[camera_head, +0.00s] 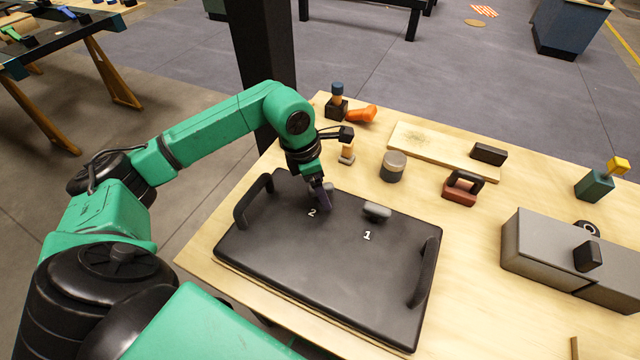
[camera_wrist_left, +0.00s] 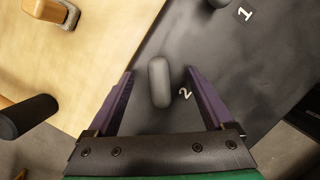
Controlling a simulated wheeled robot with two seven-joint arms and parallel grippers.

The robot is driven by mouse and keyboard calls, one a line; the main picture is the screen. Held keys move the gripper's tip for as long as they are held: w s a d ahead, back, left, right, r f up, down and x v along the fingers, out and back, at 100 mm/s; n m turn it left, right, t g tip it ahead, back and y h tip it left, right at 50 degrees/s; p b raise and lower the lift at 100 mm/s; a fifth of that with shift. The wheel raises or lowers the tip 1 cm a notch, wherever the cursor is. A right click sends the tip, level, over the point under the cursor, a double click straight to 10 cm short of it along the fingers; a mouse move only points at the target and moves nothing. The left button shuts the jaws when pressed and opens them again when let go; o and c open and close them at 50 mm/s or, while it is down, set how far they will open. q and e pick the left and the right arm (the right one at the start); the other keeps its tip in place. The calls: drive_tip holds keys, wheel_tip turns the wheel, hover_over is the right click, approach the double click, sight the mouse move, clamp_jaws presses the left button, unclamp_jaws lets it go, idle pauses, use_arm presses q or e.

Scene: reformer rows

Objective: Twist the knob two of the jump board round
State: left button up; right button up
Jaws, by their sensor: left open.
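The jump board (camera_head: 300,262) is a dark padded board with two raised side handles, lying on the wooden table. Knob one (camera_head: 377,211) is a grey rounded bar above the white "1"; part of it shows at the top of the left wrist view (camera_wrist_left: 217,3). Knob two (camera_wrist_left: 159,82) is a grey elongated bar beside the white "2". In the head view my left gripper (camera_head: 323,200) mostly hides it. In the left wrist view my left gripper (camera_wrist_left: 158,98) is open, with its purple fingers on either side of knob two and gaps on both sides. My right gripper is not in view.
The board's left handle (camera_head: 252,201) and right handle (camera_head: 424,272) stand up from it. Behind it are an orange tool (camera_head: 362,114), a grey canister (camera_head: 393,166) and a red block (camera_head: 461,188). A grey box (camera_head: 545,247) stands at the right.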

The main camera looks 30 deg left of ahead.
use_arm(q)
drive_tip(key=p+v, duration=0.1)
drive_tip(key=v, duration=0.1)
drive_tip(key=p+v, duration=0.1)
drive_tip(key=v, duration=0.1)
drive_tip(key=w+d+p+v, duration=0.1)
drive_tip(key=p+v, duration=0.1)
drive_tip(key=shift+r, duration=0.4)
drive_tip(key=shift+c, duration=1)
wheel_tip(320, 180, up, 3)
drive_tip(key=p, duration=0.5)
drive_tip(key=shift+r+n, duration=0.1)
drive_tip(key=shift+n, duration=0.2)
drive_tip(key=shift+c, duration=0.6)
drive_tip(key=shift+p, duration=0.3)
drive_tip(key=b+x, duration=0.2)
drive_tip(key=x, duration=0.1)
drive_tip(key=s+a+b+x, duration=0.1)
drive_tip(key=b+x, duration=0.5)
drive_tip(key=x, duration=0.1)
drive_tip(key=shift+s+a+f, duration=0.25)
drive_tip(key=shift+a+f, duration=0.1)
drive_tip(key=shift+f, duration=0.05)
drive_tip(key=shift+r, duration=0.1)
